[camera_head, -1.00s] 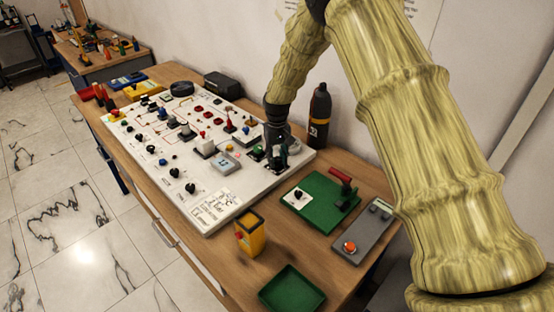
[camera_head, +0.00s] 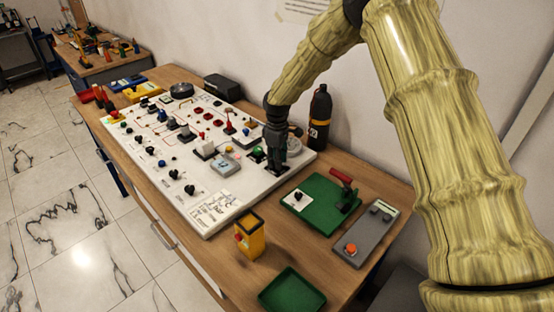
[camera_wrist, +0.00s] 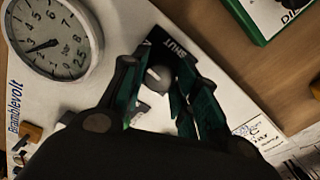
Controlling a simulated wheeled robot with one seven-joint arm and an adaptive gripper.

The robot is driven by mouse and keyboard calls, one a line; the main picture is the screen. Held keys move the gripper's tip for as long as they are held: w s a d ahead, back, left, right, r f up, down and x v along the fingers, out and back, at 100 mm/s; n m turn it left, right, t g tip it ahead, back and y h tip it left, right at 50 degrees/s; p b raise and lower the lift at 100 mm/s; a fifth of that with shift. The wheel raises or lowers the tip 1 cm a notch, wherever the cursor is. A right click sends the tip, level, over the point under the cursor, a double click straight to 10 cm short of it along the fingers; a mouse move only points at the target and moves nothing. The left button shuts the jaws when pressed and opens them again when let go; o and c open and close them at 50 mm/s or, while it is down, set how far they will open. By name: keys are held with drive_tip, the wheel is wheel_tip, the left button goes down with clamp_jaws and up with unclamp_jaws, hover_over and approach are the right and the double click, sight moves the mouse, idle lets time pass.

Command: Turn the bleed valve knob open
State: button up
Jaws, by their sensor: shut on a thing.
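The bleed valve knob (camera_wrist: 158,78), dark with a pale top, is between my fingers in the wrist view. A black label reading "SHUT" (camera_wrist: 174,50) lies just beyond it. My gripper (camera_wrist: 160,88) has green-and-black fingers on both sides of the knob and is shut on it. In the head view my gripper (camera_head: 277,164) points down at the right end of the white panel (camera_head: 247,188) and hides the knob. A round gauge (camera_wrist: 50,40) is beside it in the wrist view, its needle toward the low numbers.
A black gas bottle (camera_head: 319,118) stands behind the panel's right end. To the right are a green board (camera_head: 318,216) with a red-handled clamp and a grey box (camera_head: 366,236) with an orange button. A yellow box (camera_head: 250,242) and green tray (camera_head: 291,291) are in front.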

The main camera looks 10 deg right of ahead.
drive_tip(key=shift+r+n, duration=0.1)
drive_tip(key=shift+n, duration=0.5)
drive_tip(key=shift+w, duration=0.1)
drive_tip(key=o, duration=1)
drive_tip(key=shift+d, duration=0.1)
drive_tip(key=shift+o, duration=0.2)
wheel_tip(320, 180, up, 12)
